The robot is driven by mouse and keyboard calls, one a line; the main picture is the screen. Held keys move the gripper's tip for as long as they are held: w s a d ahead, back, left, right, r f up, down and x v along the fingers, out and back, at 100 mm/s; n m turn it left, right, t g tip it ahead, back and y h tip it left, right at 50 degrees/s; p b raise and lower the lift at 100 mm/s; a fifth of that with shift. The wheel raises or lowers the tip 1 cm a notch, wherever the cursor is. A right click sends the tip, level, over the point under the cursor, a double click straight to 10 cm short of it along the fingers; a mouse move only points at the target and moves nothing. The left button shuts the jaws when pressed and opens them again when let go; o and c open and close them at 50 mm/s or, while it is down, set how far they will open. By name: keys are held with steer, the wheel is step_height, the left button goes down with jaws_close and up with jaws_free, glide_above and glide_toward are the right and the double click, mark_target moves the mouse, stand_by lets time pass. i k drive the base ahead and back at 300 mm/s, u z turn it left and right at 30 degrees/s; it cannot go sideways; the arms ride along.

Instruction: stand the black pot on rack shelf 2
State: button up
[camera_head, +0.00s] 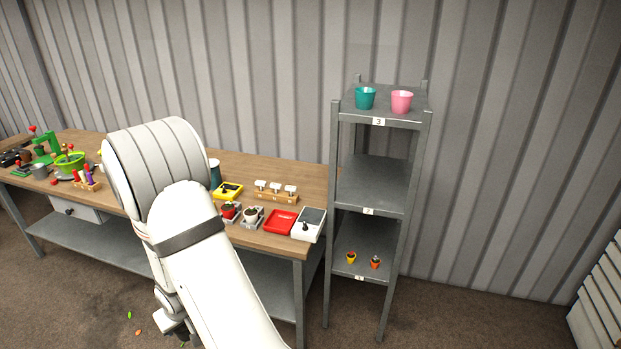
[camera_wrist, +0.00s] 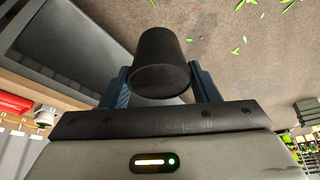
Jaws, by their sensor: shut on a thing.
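In the wrist view a black pot (camera_wrist: 160,60) sits between the two blue fingers of my gripper (camera_wrist: 160,84), which is shut on it. In the head view my white arm covers the middle left, and the pot does not show there. The grey rack stands right of the workbench. Its shelf 2 (camera_head: 372,186), the middle one with a label 2, is empty. The top shelf 3 (camera_head: 385,105) holds a teal pot (camera_head: 365,98) and a pink pot (camera_head: 402,101). The bottom shelf (camera_head: 361,262) holds two small pots.
The wooden workbench (camera_head: 310,178) carries a red tray (camera_head: 280,221), a white scale-like device (camera_head: 309,224), a yellow item and several tools. Rack posts bound the shelves at the corners. Leaves and petals lie on the floor. Slatted pale furniture stands at the far right.

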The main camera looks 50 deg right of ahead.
mark_target(371, 197)
steer(key=u, duration=0.2)
steer(key=i, duration=0.15)
steer(key=z, duration=2.3)
steer(key=i, duration=1)
steer(key=u, duration=0.25)
